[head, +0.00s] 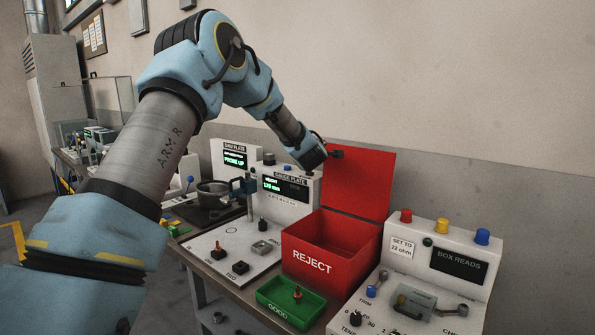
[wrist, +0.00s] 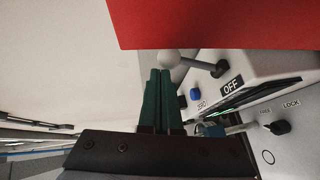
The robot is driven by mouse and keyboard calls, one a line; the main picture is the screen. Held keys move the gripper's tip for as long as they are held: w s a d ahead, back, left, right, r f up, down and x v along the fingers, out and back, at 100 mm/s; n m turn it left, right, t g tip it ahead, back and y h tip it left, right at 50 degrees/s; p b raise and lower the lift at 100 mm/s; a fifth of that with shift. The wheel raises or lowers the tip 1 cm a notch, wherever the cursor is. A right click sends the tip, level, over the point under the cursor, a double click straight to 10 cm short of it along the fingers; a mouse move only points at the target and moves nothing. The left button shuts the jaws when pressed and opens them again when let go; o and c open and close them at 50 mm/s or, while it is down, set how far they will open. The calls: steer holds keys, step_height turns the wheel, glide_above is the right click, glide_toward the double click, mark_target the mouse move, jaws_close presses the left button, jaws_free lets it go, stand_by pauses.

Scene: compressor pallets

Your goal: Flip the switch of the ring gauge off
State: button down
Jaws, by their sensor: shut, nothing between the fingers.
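The gauge station (head: 287,195) stands behind the red reject box's left side. Its lit display reads what looks like 120 mm in green. In the wrist view, a switch lever with a pale ball knob (wrist: 170,60) juts from a dark pivot on the white housing (wrist: 255,62), beside an OFF label (wrist: 231,86). My gripper (head: 334,153) is at the top right of the station, in front of the red lid. In the wrist view its green fingers (wrist: 159,72) are shut and empty, with their tips right by the knob; I cannot tell whether they touch. The head view hides the switch.
The red reject box (head: 325,265) has its lid (head: 362,180) raised close by my gripper. A blue zero button (wrist: 195,94) and a FREE/LOCK lever (wrist: 245,127) sit near the fingers. A green tray (head: 285,314) and a box-reads station (head: 445,245) are further right.

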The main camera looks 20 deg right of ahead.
steer(key=shift+w+d+r+b, duration=0.1)
steer(key=shift+w+d+b, duration=0.2)
steer(key=shift+d+b, duration=0.25)
steer(key=shift+d, duration=0.1)
steer(key=shift+r, duration=0.15)
